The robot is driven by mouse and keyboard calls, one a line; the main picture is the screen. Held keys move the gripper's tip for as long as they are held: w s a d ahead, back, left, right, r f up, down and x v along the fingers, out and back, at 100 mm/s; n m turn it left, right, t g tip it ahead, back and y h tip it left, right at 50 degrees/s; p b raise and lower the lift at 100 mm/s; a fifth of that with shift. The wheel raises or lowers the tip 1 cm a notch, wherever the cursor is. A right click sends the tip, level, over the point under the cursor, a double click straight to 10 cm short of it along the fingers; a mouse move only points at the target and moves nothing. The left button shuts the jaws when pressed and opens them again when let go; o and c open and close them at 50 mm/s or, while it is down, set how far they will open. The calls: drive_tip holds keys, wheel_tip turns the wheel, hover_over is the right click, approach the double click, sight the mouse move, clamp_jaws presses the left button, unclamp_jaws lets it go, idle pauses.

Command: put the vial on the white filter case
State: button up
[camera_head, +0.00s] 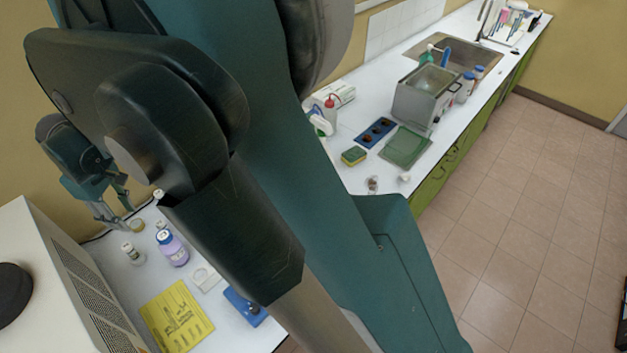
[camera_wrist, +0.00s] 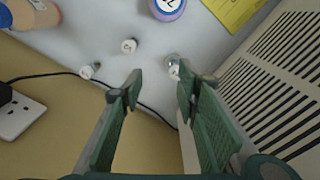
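My gripper (camera_head: 116,212) is at the left in the head view, above the bench beside the beige machine. In the wrist view its two green fingers (camera_wrist: 160,84) are spread apart with nothing between them. A small clear vial with a white cap (camera_head: 132,252) stands on the bench near the machine. The wrist view shows a capped vial (camera_wrist: 174,68) just beyond the right fingertip, apparently apart from it. Two other small white-capped containers (camera_wrist: 130,46) (camera_wrist: 90,71) stand to its left. The white filter case (camera_head: 205,279) lies flat on the bench, empty as far as I see.
A purple bottle (camera_head: 172,248) stands between the vial and the case. A yellow sheet (camera_head: 176,318) and a blue object (camera_head: 245,306) lie nearby. The vented beige machine (camera_wrist: 285,75) borders the right in the wrist view. A black cable (camera_wrist: 60,73) runs along the wall.

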drive_tip(key=w+d+r+m+t, duration=0.1)
drive_tip(key=w+d+r+m, duration=0.15)
drive_tip(key=d+r, duration=0.45)
drive_tip(key=w+d+r+m+y, duration=0.1)
drive_tip(key=w+d+r, duration=0.15)
drive_tip(key=d, duration=0.95)
drive_tip(key=w+d+r+m+t, duration=0.1)
drive_tip(key=w+d+r+m, duration=0.2)
drive_tip(key=d, duration=0.6)
drive_tip(key=s+d+r+m+t, duration=0.1)
drive_tip(key=d+r, duration=0.2)
drive_tip(key=d, duration=0.7)
drive_tip(key=s+d+r+m+t, duration=0.1)
drive_tip(key=d+r, duration=0.2)
drive_tip(key=d, duration=0.6)
drive_tip(key=s+d+f+m+t, duration=0.1)
drive_tip(key=s+d+m, duration=0.1)
drive_tip(key=s+d, duration=0.3)
drive_tip(key=s+d+f+m+t+h, duration=0.1)
drive_tip(key=s+d+m, duration=0.2)
drive_tip(key=d, duration=0.9)
drive_tip(key=s+d+f+m+t, duration=0.1)
drive_tip(key=s+d+m, duration=0.1)
drive_tip(key=s+d, duration=0.5)
drive_tip(key=shift+d, duration=0.75)
